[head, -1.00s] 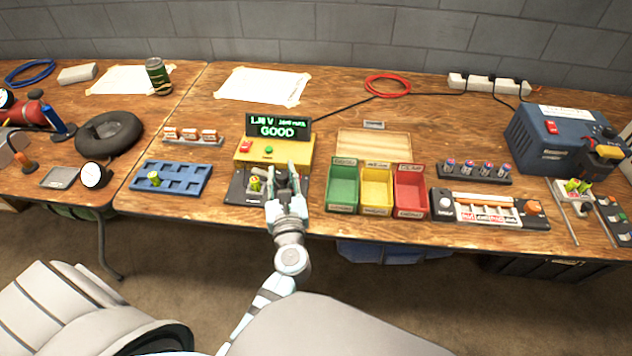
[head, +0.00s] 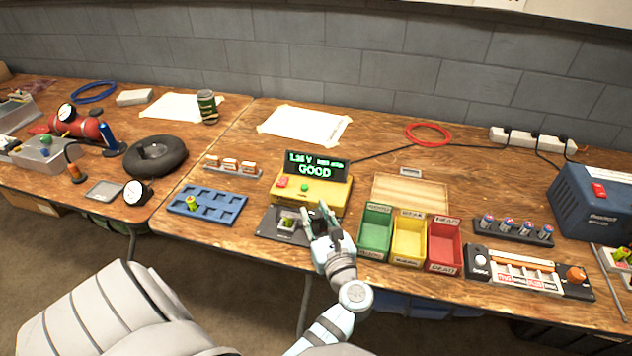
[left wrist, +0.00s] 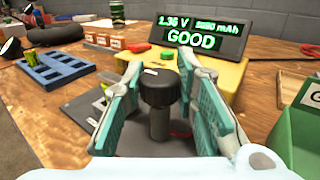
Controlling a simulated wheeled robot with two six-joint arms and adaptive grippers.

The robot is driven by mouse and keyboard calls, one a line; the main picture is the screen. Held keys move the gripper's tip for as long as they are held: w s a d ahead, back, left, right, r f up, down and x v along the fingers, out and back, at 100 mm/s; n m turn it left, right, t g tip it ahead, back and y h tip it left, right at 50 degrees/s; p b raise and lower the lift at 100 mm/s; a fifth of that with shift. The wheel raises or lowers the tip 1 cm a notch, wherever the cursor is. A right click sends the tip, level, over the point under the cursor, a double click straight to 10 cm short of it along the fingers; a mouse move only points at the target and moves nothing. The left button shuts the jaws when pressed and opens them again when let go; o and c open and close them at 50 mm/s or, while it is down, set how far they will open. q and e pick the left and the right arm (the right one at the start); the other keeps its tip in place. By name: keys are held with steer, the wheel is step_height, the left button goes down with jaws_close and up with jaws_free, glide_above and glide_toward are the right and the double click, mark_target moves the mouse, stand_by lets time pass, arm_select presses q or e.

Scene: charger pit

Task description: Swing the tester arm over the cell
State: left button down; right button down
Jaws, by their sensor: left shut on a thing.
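The yellow tester (head: 318,195) stands on the table with a lit display (head: 315,165) reading GOOD; in the left wrist view the display (left wrist: 200,35) shows 1.36 V. A dark plate in front of it (head: 268,226) carries a green-topped cell (head: 287,221). My left gripper (head: 325,216) is at the right of this cell. The rest of the tester arm is mostly hidden by the gripper. My right gripper is out of view.
Green (head: 375,228), yellow (head: 408,238) and red (head: 444,243) bins stand close to the right of my gripper. A blue cell tray (head: 208,203) lies to the left, holding one cell. A small rack (head: 233,168) stands behind the tray.

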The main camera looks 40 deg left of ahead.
mark_target(315, 213)
arm_select(q)
steer(key=c, duration=1.2)
jaws_free()
steer(key=shift+c, duration=0.2)
steer(key=shift+r, duration=0.1)
step_height(315, 213, up, 10)
steer(key=shift+f, duration=0.1)
